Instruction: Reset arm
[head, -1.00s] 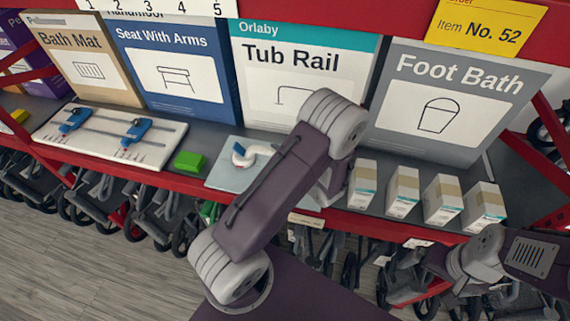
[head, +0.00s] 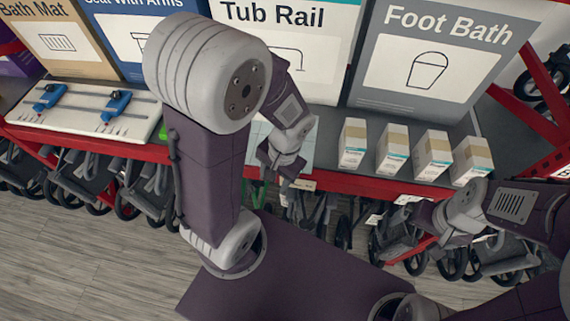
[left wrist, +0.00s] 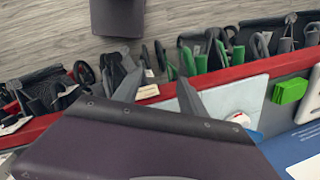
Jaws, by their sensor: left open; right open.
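My left arm (head: 205,150) rises in the middle of the head view, its large grey elbow high and close to the camera. Its forearm folds down to the left gripper (head: 287,178), in front of the shelf's red front edge. In the left wrist view, the two fingers of the left gripper (left wrist: 158,88) stand apart with nothing between them. My right gripper (head: 447,240) is at the right, low in front of the shelf edge; its fingers are small and partly unclear. I see nothing held in it.
A grey shelf with a red front edge (head: 345,184) carries several small cartons (head: 391,150), a rail board (head: 85,110) with blue clamps, a green block (left wrist: 290,91) and a pale mat (left wrist: 240,96) with a white-and-red part (left wrist: 238,118). Folded wheeled frames (head: 90,180) stand below. Floor at left is clear.

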